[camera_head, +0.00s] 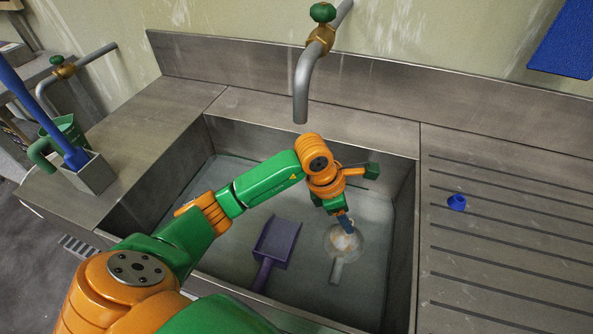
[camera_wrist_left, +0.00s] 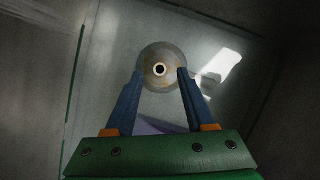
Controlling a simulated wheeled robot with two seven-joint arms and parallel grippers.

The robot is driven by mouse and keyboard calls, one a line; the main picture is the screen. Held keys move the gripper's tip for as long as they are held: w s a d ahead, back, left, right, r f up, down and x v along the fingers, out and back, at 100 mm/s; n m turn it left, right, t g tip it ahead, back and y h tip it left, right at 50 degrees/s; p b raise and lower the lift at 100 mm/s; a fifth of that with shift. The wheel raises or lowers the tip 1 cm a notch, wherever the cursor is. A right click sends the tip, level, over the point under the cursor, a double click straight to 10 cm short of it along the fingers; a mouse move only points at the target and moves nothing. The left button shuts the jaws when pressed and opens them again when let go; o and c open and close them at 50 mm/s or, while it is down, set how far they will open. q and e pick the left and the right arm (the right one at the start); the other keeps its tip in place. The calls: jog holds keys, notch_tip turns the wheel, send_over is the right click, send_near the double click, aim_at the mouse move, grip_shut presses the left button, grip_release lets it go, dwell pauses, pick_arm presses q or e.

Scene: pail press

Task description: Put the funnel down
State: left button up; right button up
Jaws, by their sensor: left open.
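The funnel, by its look a clear round cone (camera_head: 345,240), is in the steel sink, below my left gripper. In the left wrist view the funnel (camera_wrist_left: 160,52) shows as a grey ring with a brownish inside and a small dark-rimmed hole at its centre. My left gripper (camera_head: 345,221) points down into the sink with its blue fingers apart. In the wrist view the fingertips (camera_wrist_left: 160,72) stand at either side of the funnel's near part; I cannot tell whether they touch it. My right gripper is not in view.
A purple scoop (camera_head: 276,242) lies in the sink left of the funnel. The tap (camera_head: 302,85) hangs over the sink's back edge. A small blue piece (camera_head: 457,202) lies on the otherwise clear ribbed drainboard (camera_head: 500,265). A steel holder (camera_head: 92,175) stands on the left counter.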

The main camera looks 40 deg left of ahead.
pick_arm(q)
jog(key=s+a+r+b, duration=0.1)
jog(key=s+a+b, duration=0.3)
jog(key=s+a, duration=0.4)
jog(key=shift+a+r, duration=0.25)
jog(key=shift+a, duration=0.65)
